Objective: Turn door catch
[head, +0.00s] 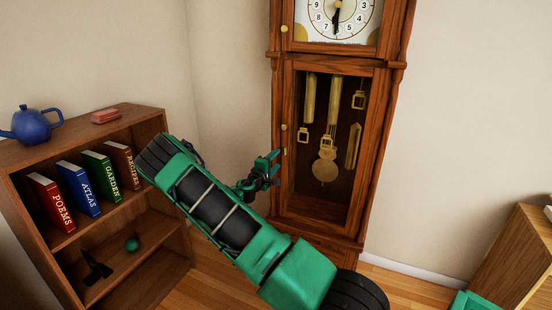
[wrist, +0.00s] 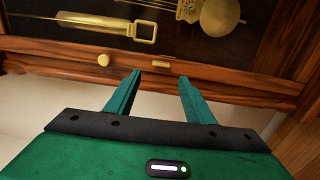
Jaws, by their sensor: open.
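The tall wooden clock case (head: 382,150) has a glazed lower door. A round brass knob (head: 284,127) sits on the left stile of that door, and it also shows in the wrist view (wrist: 104,60). A small flat brass catch (wrist: 161,64) lies on the wood beside the knob in the wrist view, its long side parallel to the door edge. My gripper (head: 276,168) is just left of the door edge in the head view, below the knob. In the wrist view my gripper (wrist: 160,76) is open and empty, its two fingers pointing at the catch, apparently not touching it.
Behind the glass hang brass weights and a pendulum (head: 325,168). The clock face (head: 338,16) is above, with another knob (head: 284,29) beside it. A bookshelf (head: 150,120) with several books and a blue teapot (head: 32,124) stands left. A wooden cabinet (head: 520,255) stands right.

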